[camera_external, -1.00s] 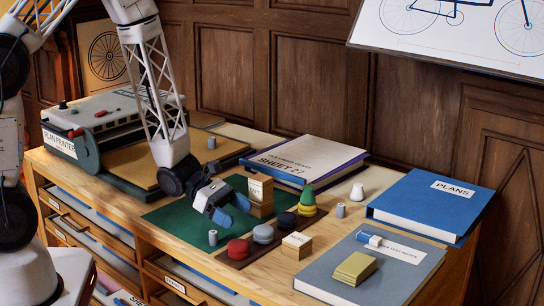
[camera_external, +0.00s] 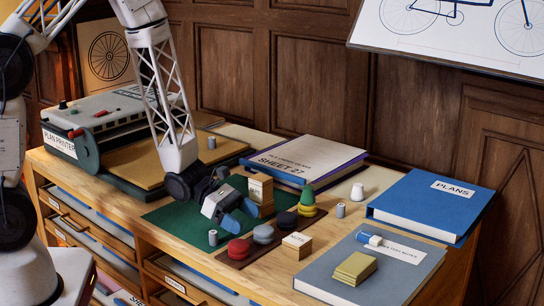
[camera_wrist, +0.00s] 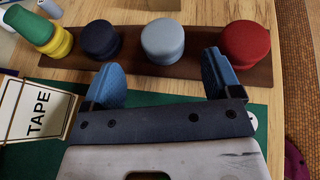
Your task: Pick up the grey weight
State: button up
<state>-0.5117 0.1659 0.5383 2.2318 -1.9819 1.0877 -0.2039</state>
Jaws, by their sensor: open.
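The grey weight (camera_external: 263,234) is a short, rounded disc-like piece standing on a brown strip (camera_external: 232,262). It is between the red weight (camera_external: 238,249) and the dark navy weight (camera_external: 286,221). In the wrist view the grey weight (camera_wrist: 162,40) is just beyond my gripper (camera_wrist: 163,78), roughly centred between the two blue fingertips. The fingers are apart with nothing between them.
A TAPE box (camera_wrist: 38,112) stands close to the left finger. A yellow and green stack (camera_external: 307,205) ends the row. A small box (camera_external: 297,245), grey cylinders (camera_external: 213,237) and a large grey book (camera_external: 390,278) are nearby. The plan printer (camera_external: 105,125) is at the left.

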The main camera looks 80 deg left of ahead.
aim_at(260, 228)
jog(key=shift+w+d, duration=0.1)
jog(key=shift+x, duration=2.5)
jog(key=shift+d, duration=0.15)
jog(key=c, duration=1.3)
jog(key=shift+r, duration=0.2)
jog(key=shift+r, duration=1.3)
jog(key=s+d, duration=0.1)
jog(key=s, duration=0.4)
jog(key=s+d+r, duration=0.1)
jog(key=s, duration=0.4)
jog(key=s+d+r, duration=0.1)
jog(key=s, duration=0.5)
jog(key=shift+w, duration=0.1)
